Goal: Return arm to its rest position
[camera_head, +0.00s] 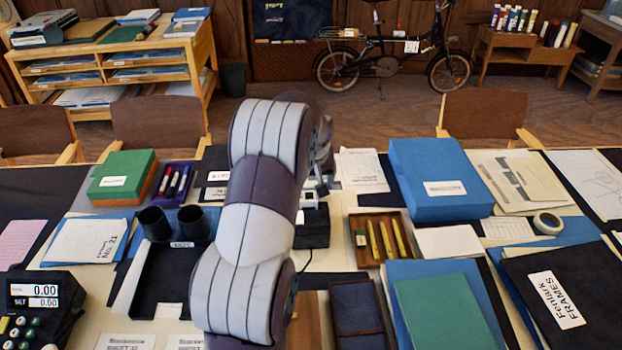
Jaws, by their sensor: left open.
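My arm comes in from the bottom middle, rises over the table and bends at the top. My left gripper (318,186) is just right of the upper arm links, which hide much of it. It is open, and I see nothing held in it. It is above the middle of the table, near a black box-like item (313,228) below. My right gripper is not in view.
Left are a green box (122,175), a black tray (160,280) with two dark cups, and a scale (38,305). Right are a blue box (438,180), a wooden pencil tray (382,238) and folders (445,310). Chairs (485,113) stand behind the table.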

